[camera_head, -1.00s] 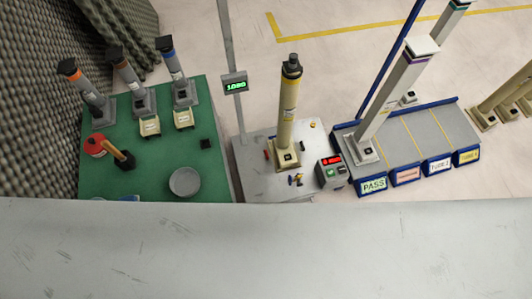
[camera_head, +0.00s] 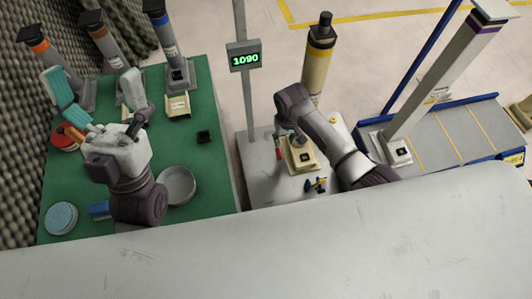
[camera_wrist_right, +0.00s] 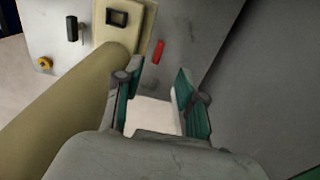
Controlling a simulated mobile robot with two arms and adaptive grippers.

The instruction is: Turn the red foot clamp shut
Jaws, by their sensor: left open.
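The red foot clamp (camera_head: 279,153) is a small red bar beside the left of the cream foot (camera_head: 302,158) of a tan column (camera_head: 319,65) on the grey table. In the right wrist view the red clamp (camera_wrist_right: 158,51) lies ahead, beyond the fingertips, and the cream foot (camera_wrist_right: 142,18) is to its left. My right gripper (camera_head: 289,135) is just above the clamp; its teal-padded fingers (camera_wrist_right: 157,90) are apart, with the clamp not between them. My left gripper (camera_head: 92,85) is open over the green table, far from the clamp.
The tan column (camera_wrist_right: 60,115) stands close beside my right gripper. A black clamp (camera_wrist_right: 71,28) and a brass button (camera_wrist_right: 45,63) are past the foot. A display post (camera_head: 244,57) reads 1090. The green table (camera_head: 215,175) holds several columns and a grey bowl (camera_head: 177,186).

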